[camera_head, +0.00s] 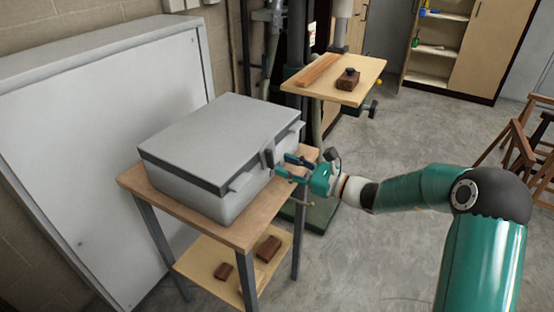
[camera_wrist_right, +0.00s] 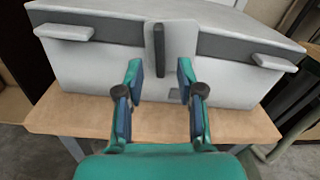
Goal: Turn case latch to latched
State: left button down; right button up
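A closed light grey case (camera_head: 220,140) with a dark band under its lid stands on a small wooden table. Its latch, a light plate with a dark upright bar (camera_wrist_right: 159,50), is on the front face; it also shows in the head view (camera_head: 268,158). My right gripper (camera_head: 290,166) is at the case front. In the wrist view its two fingers (camera_wrist_right: 159,76) are apart, one on each side below the latch bar, with nothing between them. Whether the fingers touch the case I cannot tell. My left gripper is not in view.
The wooden table (camera_head: 135,179) has a lower shelf with brown blocks (camera_head: 268,248). A large grey panel (camera_head: 90,130) stands behind it at the left. A drill-press-like stand with a wooden board (camera_head: 365,70) is behind. Grey floor is open at the right, near a wooden chair (camera_head: 530,150).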

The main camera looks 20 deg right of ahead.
aim_at(273, 161)
jog(key=shift+x, duration=1.7)
grip_shut()
